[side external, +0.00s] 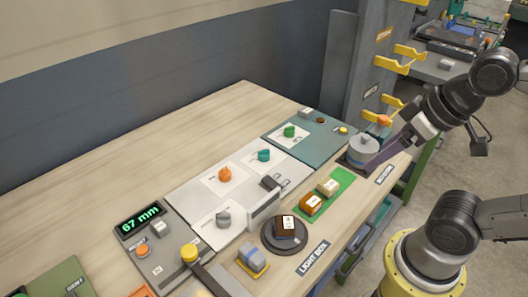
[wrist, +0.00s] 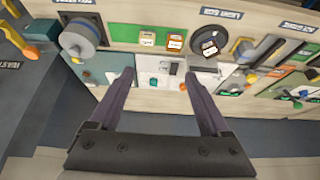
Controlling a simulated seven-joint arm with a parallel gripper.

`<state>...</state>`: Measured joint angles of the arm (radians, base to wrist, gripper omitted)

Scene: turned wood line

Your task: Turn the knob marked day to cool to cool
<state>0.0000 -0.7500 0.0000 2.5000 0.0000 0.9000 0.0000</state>
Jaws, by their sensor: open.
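Several knobs stand on flat panels on the wooden bench. On the white panel (side external: 194,202) are an orange knob (side external: 225,175), a teal knob (side external: 264,155) and a grey knob (side external: 223,219). A green knob (side external: 289,132) sits on the teal panel behind. Their small markings are unreadable, so I cannot tell which is marked day to cool. My gripper (side external: 374,160) is open and empty beside the grey drum at the bench's right end, apart from the knobs. In the wrist view my fingers (wrist: 159,76) are spread, with the teal knob (wrist: 153,83) between them in the picture.
The grey drum (side external: 363,150) stands near my fingers. A green mat (side external: 337,184) with blocks and a round dark stand (side external: 282,241) lie along the front. A "67 mm" display (side external: 141,217) is at left. Yellow hooks (side external: 392,67) stick out at right. Bare wood lies behind the panels.

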